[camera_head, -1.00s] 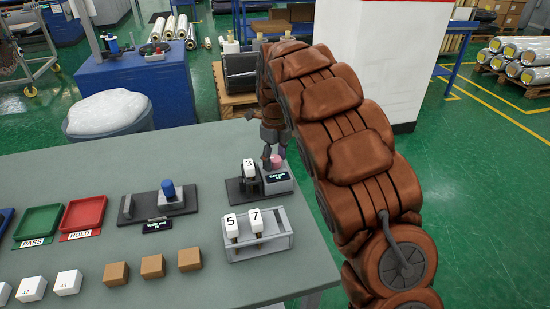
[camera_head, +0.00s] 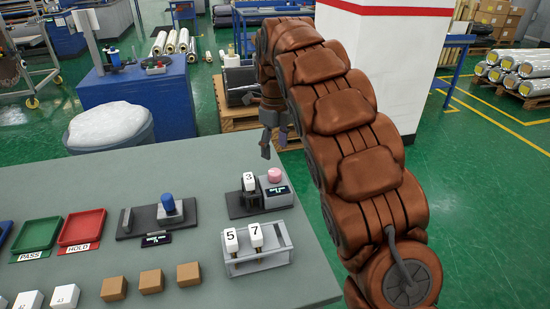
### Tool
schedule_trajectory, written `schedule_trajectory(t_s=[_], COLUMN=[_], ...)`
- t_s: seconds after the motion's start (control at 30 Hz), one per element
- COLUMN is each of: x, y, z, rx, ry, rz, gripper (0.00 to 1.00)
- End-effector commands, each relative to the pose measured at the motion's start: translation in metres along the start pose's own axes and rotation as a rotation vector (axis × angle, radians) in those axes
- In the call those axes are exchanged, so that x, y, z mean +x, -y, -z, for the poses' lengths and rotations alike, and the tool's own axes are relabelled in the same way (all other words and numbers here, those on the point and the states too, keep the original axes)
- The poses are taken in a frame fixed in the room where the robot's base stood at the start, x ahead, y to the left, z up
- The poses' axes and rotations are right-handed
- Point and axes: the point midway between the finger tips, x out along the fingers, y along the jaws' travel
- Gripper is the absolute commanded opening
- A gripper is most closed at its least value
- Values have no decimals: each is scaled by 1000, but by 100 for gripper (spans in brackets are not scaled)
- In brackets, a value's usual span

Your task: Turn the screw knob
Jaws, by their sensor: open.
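A pink round knob (camera_head: 274,175) sits on top of a small grey block with a dark display (camera_head: 277,193), near the table's far right corner. A white piece marked 3 (camera_head: 249,181) stands on the dark base just left of it. A blue knob (camera_head: 168,203) stands upright on another dark fixture (camera_head: 146,219) with a display, further left. My gripper (camera_head: 273,147) hangs above and behind the pink knob, fingers pointing down. It is open and empty, apart from the knob. The display text is too small to read.
A grey rack (camera_head: 258,262) holds white pieces marked 5 and 7 in front of the pink knob. Green (camera_head: 37,235) and red (camera_head: 82,229) trays lie at left. Brown blocks (camera_head: 151,281) line the front. The table (camera_head: 200,160) is clear at the back.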

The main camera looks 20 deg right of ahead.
Motion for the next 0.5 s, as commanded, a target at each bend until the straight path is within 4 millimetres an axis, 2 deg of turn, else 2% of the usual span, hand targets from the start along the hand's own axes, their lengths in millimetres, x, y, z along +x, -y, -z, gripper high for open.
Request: schedule_trajectory(t_s=[0.2,0.5], x=[-19,-27], y=[0,0], z=[-1,0], rx=[0,1], ry=[1,0], rz=[-1,0], gripper=[66,66])
